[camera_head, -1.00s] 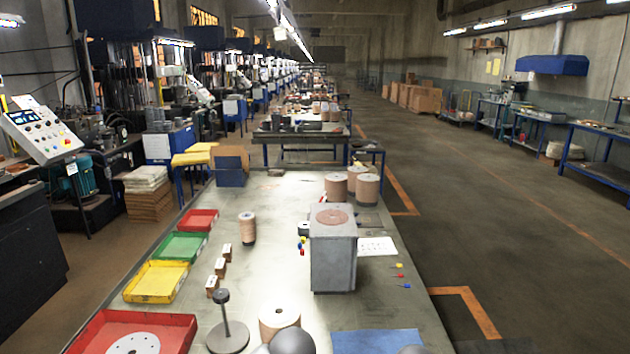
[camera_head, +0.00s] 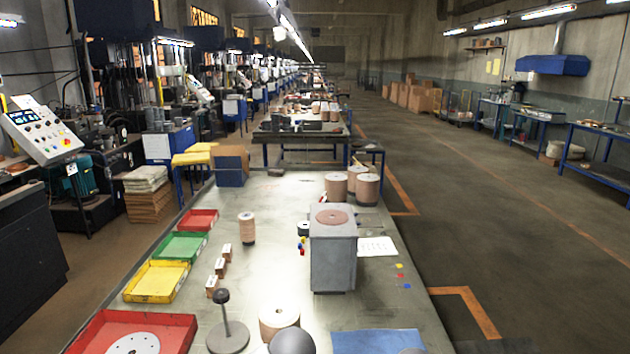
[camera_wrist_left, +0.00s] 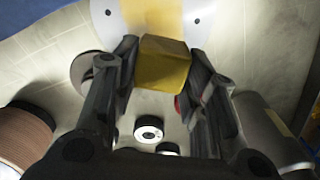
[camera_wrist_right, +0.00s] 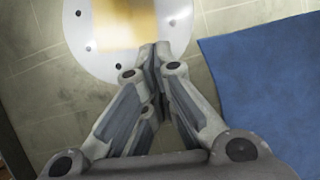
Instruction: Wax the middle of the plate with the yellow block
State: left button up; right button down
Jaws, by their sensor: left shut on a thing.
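The yellow block (camera_wrist_left: 164,64) is between the fingertips of my left gripper (camera_wrist_left: 160,72), which is shut on it. The block is over the round white plate (camera_wrist_left: 202,38), at the lower edge of a yellow band (camera_wrist_left: 152,16); I cannot tell whether it touches. In the right wrist view the plate (camera_wrist_right: 84,42) shows small dark holes and the soft-edged yellow band (camera_wrist_right: 125,25). My right gripper (camera_wrist_right: 155,50) is shut and looks empty, its tips at the plate's near edge; contact is unclear. In the head view, neither the grippers nor this plate can be made out.
A blue cloth (camera_wrist_right: 265,95) lies right of the plate. On the bench are a grey box (camera_head: 333,262), a dark stand (camera_head: 228,330), a cardboard-coloured roll (camera_head: 278,318) and red, green and yellow trays (camera_head: 155,281). A holed white disc (camera_head: 133,344) lies in the front red tray.

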dwell(0.8)
pick_arm(q)
jog(key=shift+w+d, duration=0.6)
jog(key=shift+w, duration=0.3)
jog(key=shift+w+d, duration=0.55)
jog(key=shift+w, duration=0.35)
jog(key=shift+f, duration=0.55)
